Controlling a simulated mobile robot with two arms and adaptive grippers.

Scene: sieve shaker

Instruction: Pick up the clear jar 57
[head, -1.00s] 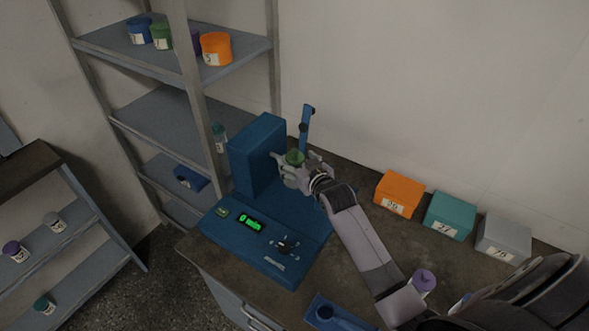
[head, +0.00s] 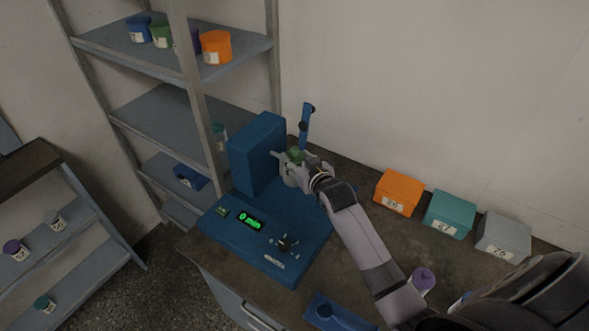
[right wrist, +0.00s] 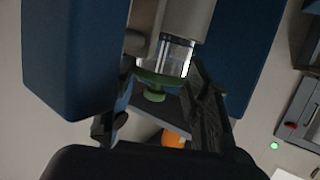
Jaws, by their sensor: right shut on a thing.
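A clear jar (right wrist: 175,55) with a green lid (right wrist: 156,82) shows between the fingers of my right gripper (right wrist: 162,105) in the right wrist view. The jar's number is not readable. In the head view, the green lid (head: 296,155) shows at my right gripper (head: 290,165), beside the blue sieve shaker (head: 258,150). The gripper is shut on the jar, and its fingers hide most of the jar in the head view. My left gripper is not in view.
The shaker has a green display (head: 251,220) and an upright blue arm (head: 306,125) behind the gripper. Orange (head: 399,190), teal (head: 450,214) and grey (head: 503,236) boxes line the wall at right. A shelf rack (head: 160,110) stands at left.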

